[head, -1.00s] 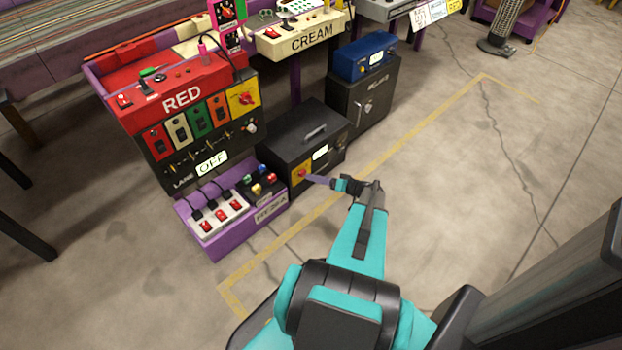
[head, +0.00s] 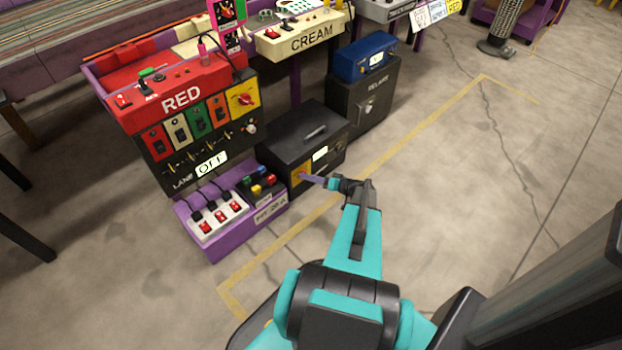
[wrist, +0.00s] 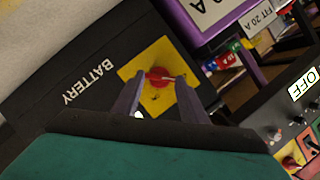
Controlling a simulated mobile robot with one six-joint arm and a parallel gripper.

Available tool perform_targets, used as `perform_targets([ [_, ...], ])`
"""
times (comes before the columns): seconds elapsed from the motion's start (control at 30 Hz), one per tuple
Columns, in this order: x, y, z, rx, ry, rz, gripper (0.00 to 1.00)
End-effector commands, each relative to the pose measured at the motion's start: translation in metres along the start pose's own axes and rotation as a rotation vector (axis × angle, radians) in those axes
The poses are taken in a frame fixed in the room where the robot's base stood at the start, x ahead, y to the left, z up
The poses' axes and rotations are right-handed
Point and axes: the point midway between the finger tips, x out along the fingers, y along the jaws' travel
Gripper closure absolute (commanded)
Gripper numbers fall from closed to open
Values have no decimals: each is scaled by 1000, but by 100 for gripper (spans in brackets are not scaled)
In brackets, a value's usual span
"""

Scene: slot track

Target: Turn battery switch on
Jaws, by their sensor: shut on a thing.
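The battery switch is a red knob (wrist: 154,77) on a yellow plate (wrist: 160,99), set in the front of a black box marked BATTERY (wrist: 95,80). In the head view the black battery box (head: 290,148) stands on the floor, and the yellow plate (head: 296,171) shows beside my fingers. My gripper (wrist: 158,84) is shut on the red knob, with one finger on each side of it. In the head view my gripper (head: 308,178) reaches the box front from the right and hides the knob.
A purple unit with red switches (head: 228,236) stands left of the box, below the RED console (head: 182,98). A dark cabinet (head: 368,98) with a blue box (head: 364,56) on it stands to the right. The floor on the right is open.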

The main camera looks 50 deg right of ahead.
Motion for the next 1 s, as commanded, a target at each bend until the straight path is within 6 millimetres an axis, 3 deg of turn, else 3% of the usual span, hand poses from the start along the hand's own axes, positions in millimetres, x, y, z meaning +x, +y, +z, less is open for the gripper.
perform_targets([
  [0.47, 1, 3, 1, 96, 0, -39, 83],
  [1.0, 2, 10, 2, 505, -1, -209, 83],
])
